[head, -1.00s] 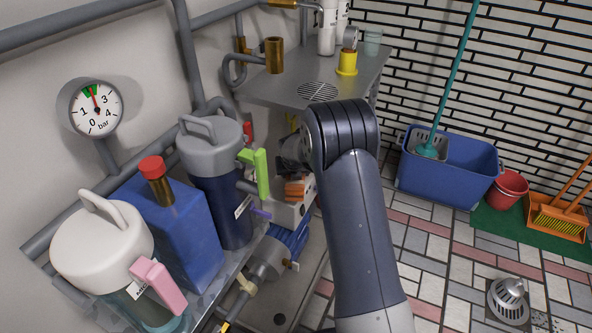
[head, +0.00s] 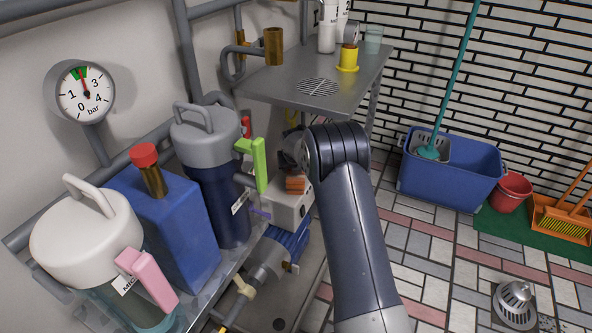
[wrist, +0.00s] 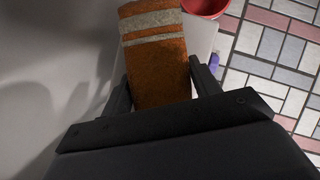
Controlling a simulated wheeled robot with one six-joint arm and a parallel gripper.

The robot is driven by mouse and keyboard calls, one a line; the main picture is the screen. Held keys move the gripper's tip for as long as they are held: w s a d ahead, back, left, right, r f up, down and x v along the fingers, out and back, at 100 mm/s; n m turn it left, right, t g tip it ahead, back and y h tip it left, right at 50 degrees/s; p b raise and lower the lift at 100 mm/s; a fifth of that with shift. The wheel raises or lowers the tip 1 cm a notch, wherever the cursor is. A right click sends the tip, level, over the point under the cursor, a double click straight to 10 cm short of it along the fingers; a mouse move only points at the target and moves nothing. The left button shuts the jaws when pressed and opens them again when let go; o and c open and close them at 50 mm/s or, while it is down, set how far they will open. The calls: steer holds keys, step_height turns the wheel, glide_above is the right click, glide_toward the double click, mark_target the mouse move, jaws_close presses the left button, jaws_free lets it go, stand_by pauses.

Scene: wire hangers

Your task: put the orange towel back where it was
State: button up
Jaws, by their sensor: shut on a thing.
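The orange towel (wrist: 158,65) with pale grey stripes hangs between the two dark fingers of my gripper (wrist: 161,88) in the wrist view. The gripper is shut on it. In the head view a small part of the towel (head: 295,184) shows in front of a white box-shaped unit (head: 291,208), left of my arm. My arm hides much of the gripper there. I cannot tell whether the towel touches the unit.
A dark blue canister (head: 222,200) with a green handle is close on the left. A blue mop bucket (head: 455,180) stands right, on open tiled floor.

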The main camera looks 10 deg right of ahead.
steer(key=o, duration=1.2)
steer(key=p+v, duration=0.2)
steer(key=v, duration=0.4)
steer(key=shift+s+f+p, duration=0.1)
steer(key=shift+p, duration=0.3)
steer(key=s, duration=0.3)
steer(key=s+a+p, duration=0.1)
steer(key=s, duration=0.3)
steer(key=s+a+p, duration=0.1)
steer(key=s, duration=0.3)
steer(key=shift+s+a+f, duration=0.1)
steer(key=shift+a+f, duration=0.1)
steer(key=shift+f, duration=0.1)
